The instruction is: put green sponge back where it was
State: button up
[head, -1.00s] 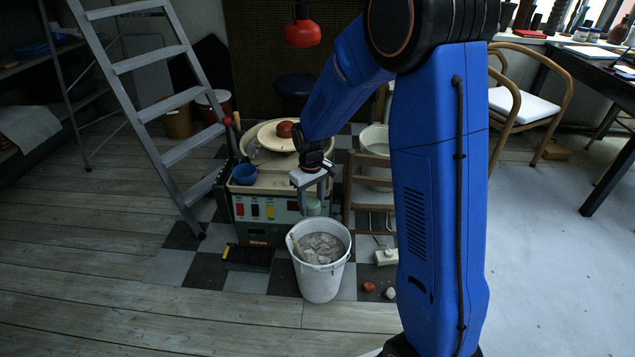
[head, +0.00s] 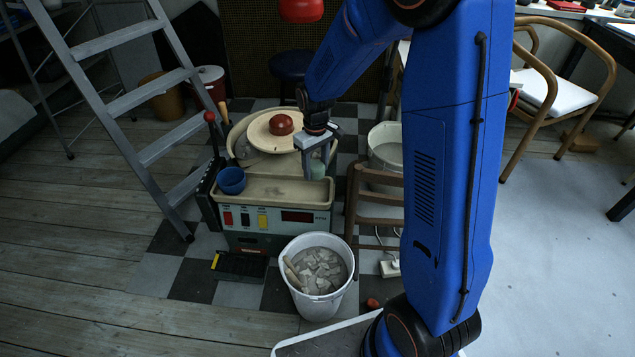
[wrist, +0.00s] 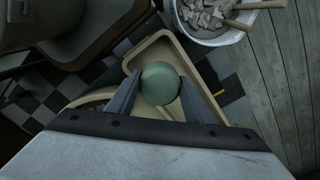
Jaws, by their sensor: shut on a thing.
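The green sponge (wrist: 160,84) is round and sits between the two fingers of my gripper (wrist: 158,90) in the wrist view. My gripper is shut on it. In the head view my gripper (head: 317,168) points down with the sponge (head: 317,170) at its tips, at the right side of the pottery wheel machine. The machine's beige tray (head: 262,190) shows in front of the wheel, and in the wrist view the tray (wrist: 150,53) lies below the sponge. I cannot tell the exact height of the sponge over it.
A red-brown lump (head: 281,124) sits on the wheel disc (head: 257,136). A white bucket (head: 328,300) of plaster pieces stands in front. A wooden chair (head: 372,215) is to the right, a ladder (head: 150,100) to the left.

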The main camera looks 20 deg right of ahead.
jog(key=shift+w+d+f, duration=0.1)
jog(key=shift+w+f, duration=0.2)
jog(key=shift+f, duration=4.7)
jog(key=shift+f, duration=0.1)
jog(key=o, duration=0.9)
